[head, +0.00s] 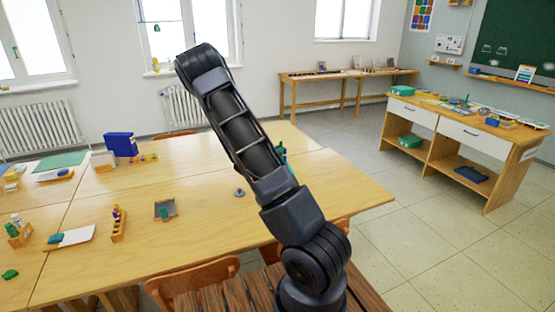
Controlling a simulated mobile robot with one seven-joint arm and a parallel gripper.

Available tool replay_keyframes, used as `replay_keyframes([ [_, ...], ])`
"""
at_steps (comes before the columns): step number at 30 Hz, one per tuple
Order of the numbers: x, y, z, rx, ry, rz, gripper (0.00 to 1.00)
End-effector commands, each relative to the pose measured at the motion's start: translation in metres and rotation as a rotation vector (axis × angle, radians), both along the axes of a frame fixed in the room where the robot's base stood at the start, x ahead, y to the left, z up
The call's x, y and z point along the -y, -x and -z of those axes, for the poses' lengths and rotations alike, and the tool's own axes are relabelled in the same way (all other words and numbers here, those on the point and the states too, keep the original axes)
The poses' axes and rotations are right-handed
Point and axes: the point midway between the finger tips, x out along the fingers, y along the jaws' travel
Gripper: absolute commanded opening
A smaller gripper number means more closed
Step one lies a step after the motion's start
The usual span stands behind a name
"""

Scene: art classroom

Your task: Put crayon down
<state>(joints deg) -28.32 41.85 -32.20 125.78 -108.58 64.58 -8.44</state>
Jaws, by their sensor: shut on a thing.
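My arm rises from the bottom centre across the head view and bends at the top left of centre. I cannot make out a crayon for certain. A small dark green thing (282,151) shows just right of the arm, partly hidden by it; I cannot tell what it is. The wooden table (335,190) lies under and behind the arm.
The table holds a grey tray (165,209), a small round grey thing (239,192), a wooden holder (119,225), a white sheet (78,237) and a blue box (121,145). Chairs (195,278) stand at its front. A side desk (466,135) stands right. The table's right end looks clear.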

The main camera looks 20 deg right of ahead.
Motion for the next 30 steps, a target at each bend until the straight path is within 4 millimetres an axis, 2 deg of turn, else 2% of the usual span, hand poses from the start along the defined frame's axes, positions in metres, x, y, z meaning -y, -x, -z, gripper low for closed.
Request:
replay_keyframes([
  [8,0.000,0.000,0.015,-0.002,0.001,0.000,0.00],
  [16,0.000,0.000,0.043,-0.002,0.001,-0.001,0.00],
  [28,0.000,0.000,0.047,0.000,0.000,0.000,0.00],
  [29,0.000,0.000,0.048,0.000,0.000,0.000,0.16],
  [30,0.000,0.000,0.047,0.001,0.000,0.000,0.24],
])
